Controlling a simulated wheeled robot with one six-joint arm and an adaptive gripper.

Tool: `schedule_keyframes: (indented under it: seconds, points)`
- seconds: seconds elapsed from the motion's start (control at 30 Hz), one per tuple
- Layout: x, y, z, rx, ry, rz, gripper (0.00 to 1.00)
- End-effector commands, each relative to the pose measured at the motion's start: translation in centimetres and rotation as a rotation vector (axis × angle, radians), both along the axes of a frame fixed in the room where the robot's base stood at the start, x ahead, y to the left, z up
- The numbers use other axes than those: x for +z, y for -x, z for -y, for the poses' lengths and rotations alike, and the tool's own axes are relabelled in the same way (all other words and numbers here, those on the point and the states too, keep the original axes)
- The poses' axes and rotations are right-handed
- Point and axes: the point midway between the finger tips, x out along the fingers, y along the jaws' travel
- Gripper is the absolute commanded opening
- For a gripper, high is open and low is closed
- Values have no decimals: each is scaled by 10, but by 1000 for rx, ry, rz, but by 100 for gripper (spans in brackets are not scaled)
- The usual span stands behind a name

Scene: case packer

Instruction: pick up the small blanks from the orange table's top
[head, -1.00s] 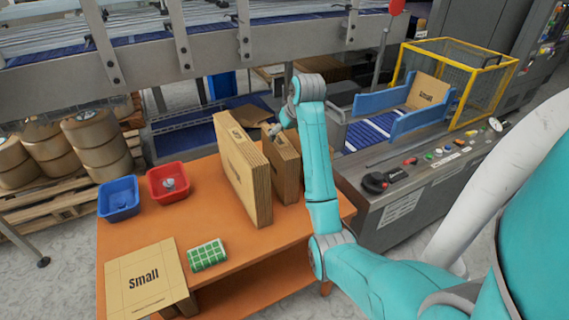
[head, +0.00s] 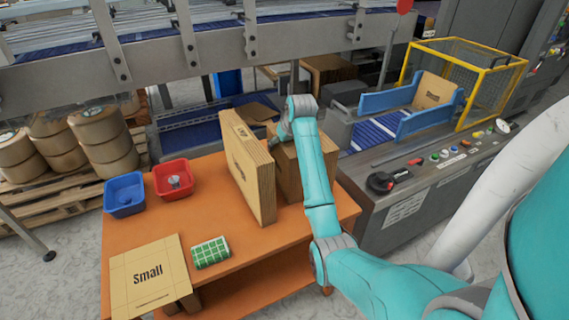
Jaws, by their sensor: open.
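The orange table (head: 225,222) stands at centre left. A flat blank marked "Small" (head: 150,272) lies at its front left corner. A thick upright stack of cardboard blanks (head: 249,172) stands near the middle; its print is too small to read surely. A second upright cardboard stack (head: 287,172) stands behind it to the right, partly hidden by my arm. My gripper (head: 279,133) is open at the top of this second stack, mostly hidden by my wrist; I cannot tell whether it touches. Another printed blank (head: 433,91) stands between blue guides on the machine.
A metal conveyor frame (head: 200,48) runs behind. The machine's control panel (head: 440,158) is at the right.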

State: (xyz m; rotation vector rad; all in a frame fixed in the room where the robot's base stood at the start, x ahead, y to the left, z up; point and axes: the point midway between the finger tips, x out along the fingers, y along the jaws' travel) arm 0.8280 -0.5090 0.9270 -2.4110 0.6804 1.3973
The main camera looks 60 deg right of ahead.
Motion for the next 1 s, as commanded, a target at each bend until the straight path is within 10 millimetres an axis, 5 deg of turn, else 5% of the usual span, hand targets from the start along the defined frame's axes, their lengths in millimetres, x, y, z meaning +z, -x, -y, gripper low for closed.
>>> schedule_keyframes:
  seconds: [0.9,1.0]
  points:
    - [-5,0,0,0,0,0,90]
    - [-5,0,0,0,0,0,68]
